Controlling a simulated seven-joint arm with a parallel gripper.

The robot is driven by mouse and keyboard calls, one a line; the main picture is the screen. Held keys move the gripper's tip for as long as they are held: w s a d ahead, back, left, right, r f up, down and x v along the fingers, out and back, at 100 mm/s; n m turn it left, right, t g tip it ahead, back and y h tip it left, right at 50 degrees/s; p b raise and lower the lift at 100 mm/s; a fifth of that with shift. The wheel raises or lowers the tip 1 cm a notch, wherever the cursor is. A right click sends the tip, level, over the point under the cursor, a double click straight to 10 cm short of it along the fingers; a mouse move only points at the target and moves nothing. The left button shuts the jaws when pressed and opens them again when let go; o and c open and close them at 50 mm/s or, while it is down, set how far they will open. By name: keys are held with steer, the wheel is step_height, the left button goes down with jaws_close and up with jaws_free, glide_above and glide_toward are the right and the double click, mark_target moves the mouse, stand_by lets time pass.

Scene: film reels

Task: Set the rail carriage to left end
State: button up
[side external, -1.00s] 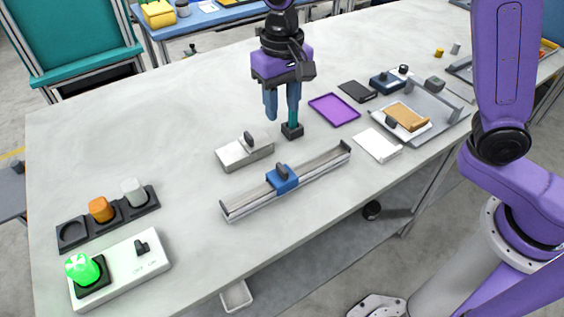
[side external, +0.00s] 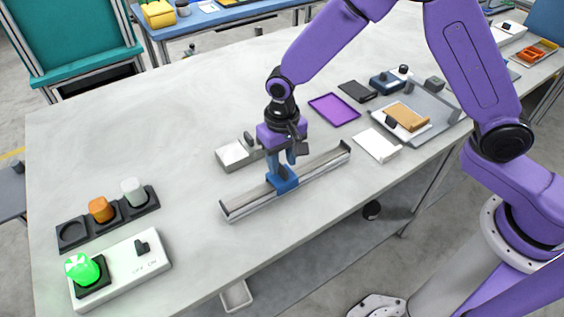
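The rail carriage (side external: 286,186) is a blue block with a dark knob on top, mostly hidden by my fingers. It sits near the middle of the grey rail (side external: 322,168), which runs from lower left to upper right. My gripper (side external: 282,167) points down over the carriage, with its blue fingers around or beside the knob. I cannot tell whether they grip it. The left end (side external: 226,211) of the rail is clear, with bare rail between it and the carriage.
A grey block with a lever (side external: 236,155) stands just behind the rail. A button panel (side external: 130,268) with a lit green button and a dark holder (side external: 73,233) with orange and white pegs are at left. A white plate (side external: 378,145) and a purple tray (side external: 334,109) lie right.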

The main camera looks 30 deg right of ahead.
steer(key=shift+f, duration=0.85)
jaws_close()
steer(key=a, duration=1.2)
steer(key=shift+a, duration=0.15)
jaws_free()
steer(key=shift+r, duration=0.1)
